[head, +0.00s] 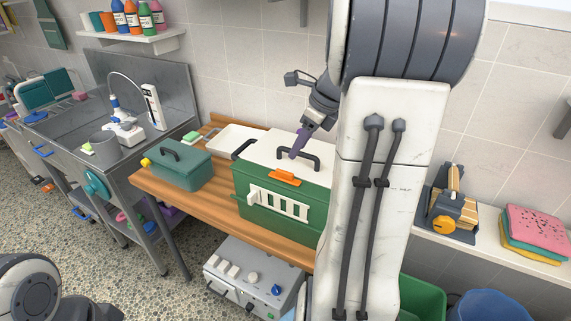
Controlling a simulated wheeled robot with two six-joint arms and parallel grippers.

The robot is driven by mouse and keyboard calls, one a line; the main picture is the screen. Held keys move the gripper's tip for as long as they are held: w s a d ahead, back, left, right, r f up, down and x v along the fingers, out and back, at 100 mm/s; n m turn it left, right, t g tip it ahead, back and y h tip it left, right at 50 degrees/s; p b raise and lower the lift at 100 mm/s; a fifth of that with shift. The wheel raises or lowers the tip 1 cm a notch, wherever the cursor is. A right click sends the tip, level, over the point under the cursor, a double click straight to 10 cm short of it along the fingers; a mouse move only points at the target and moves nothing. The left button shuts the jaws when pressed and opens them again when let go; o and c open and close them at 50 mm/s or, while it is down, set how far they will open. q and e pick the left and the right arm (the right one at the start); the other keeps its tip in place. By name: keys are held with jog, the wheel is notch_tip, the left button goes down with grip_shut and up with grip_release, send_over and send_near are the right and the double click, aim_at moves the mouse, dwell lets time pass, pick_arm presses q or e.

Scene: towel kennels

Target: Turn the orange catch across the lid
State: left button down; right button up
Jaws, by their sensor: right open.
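The orange catch (286,177) sits at the front upper edge of a green box (247,180), by the rim of its white lid (262,150). The catch looks roughly in line with the front edge. My right gripper (298,152) has purple fingers and points down over the lid, a little behind and above the catch. It is open with nothing seen between its fingers. A dark lid handle (313,160) is close beside the fingertips. My right arm hides the right end of the box. My left gripper is out of view.
The box stands on a wooden bench (220,207). A smaller teal case (180,166) is to its left, with bare wood between. A white slatted grate (278,204) is on the box front. A steel sink (100,155) is further left, and folded towels (535,233) lie at right.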

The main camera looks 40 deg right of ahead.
aim_at(285, 171)
jog(key=x, duration=0.9)
jog(key=shift+f, duration=0.15)
grip_shut()
